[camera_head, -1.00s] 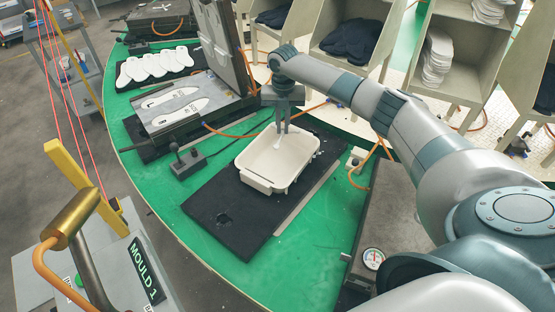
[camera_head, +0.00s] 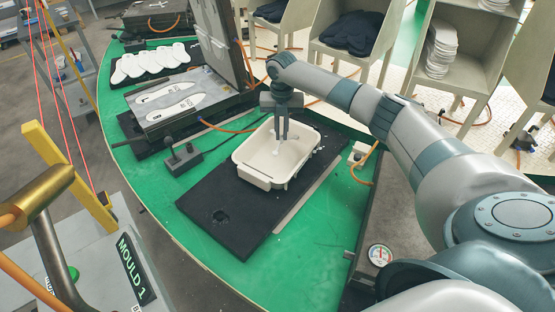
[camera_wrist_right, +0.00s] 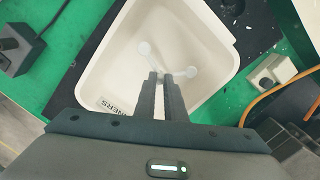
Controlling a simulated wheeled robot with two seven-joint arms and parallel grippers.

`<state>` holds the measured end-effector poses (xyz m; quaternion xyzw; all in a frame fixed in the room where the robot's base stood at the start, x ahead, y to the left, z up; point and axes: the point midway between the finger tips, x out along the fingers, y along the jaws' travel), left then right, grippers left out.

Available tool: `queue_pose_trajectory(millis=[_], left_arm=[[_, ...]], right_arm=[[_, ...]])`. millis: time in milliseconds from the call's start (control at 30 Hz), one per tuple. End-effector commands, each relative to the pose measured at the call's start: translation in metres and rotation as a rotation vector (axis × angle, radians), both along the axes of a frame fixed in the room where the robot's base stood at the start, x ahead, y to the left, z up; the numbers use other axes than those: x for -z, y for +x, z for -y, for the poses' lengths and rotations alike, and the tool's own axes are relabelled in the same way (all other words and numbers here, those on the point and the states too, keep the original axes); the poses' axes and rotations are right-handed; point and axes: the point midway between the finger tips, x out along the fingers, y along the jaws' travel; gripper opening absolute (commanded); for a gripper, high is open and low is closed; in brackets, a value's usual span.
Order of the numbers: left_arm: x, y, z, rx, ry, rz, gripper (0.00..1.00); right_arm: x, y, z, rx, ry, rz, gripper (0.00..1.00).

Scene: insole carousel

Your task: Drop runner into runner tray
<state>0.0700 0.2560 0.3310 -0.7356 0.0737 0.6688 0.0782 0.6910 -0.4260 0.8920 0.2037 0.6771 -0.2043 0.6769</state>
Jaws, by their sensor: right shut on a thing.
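The runner tray (camera_head: 247,171) is a cream open bin on a black mat; its label shows partly as "NERS" in the right wrist view (camera_wrist_right: 205,27). My right gripper (camera_head: 281,138) points down over the tray. It is shut on the runner (camera_wrist_right: 145,48), a thin white piece with rounded ends that shows beyond the fingertips (camera_wrist_right: 164,76) in the right wrist view. The runner hangs inside the tray's outline; I cannot tell whether it touches the floor of the tray. My left gripper is not in view.
The black mat (camera_head: 216,229) lies on the green carousel top. An open mould (camera_head: 170,100) with two insole shapes stands at the back left, with white insoles (camera_head: 155,62) behind it. A small black control box (camera_head: 183,160) sits left of the tray. A gauge (camera_head: 380,255) is at front right.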

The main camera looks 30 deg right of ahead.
Motion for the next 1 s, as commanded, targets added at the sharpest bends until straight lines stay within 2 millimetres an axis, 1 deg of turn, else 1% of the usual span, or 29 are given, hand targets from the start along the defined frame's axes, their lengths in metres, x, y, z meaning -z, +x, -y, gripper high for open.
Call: queue_pose_trajectory(millis=[300,333,367,400,433,767,867,1000], left_arm=[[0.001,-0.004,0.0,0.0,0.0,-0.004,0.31],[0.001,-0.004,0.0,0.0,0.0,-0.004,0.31],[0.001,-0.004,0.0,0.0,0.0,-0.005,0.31],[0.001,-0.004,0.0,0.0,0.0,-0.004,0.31],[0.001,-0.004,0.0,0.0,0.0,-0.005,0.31],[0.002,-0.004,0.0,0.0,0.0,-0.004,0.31],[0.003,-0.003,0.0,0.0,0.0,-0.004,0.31],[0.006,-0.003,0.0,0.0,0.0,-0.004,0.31]], right_arm=[[0.001,0.0,0.0,0.0,0.0,0.0,0.0],[0.001,0.0,0.0,0.0,0.0,0.0,0.12],[0.001,0.0,0.0,0.0,0.0,0.0,0.19],[0.001,0.0,0.0,0.0,0.0,0.0,0.29],[0.001,0.0,0.0,0.0,0.0,0.0,0.32],[0.001,0.0,0.0,0.0,0.001,0.001,0.32],[-0.003,0.001,0.0,0.0,0.001,0.002,0.32],[-0.013,0.001,0.0,0.0,0.001,0.002,0.32]])
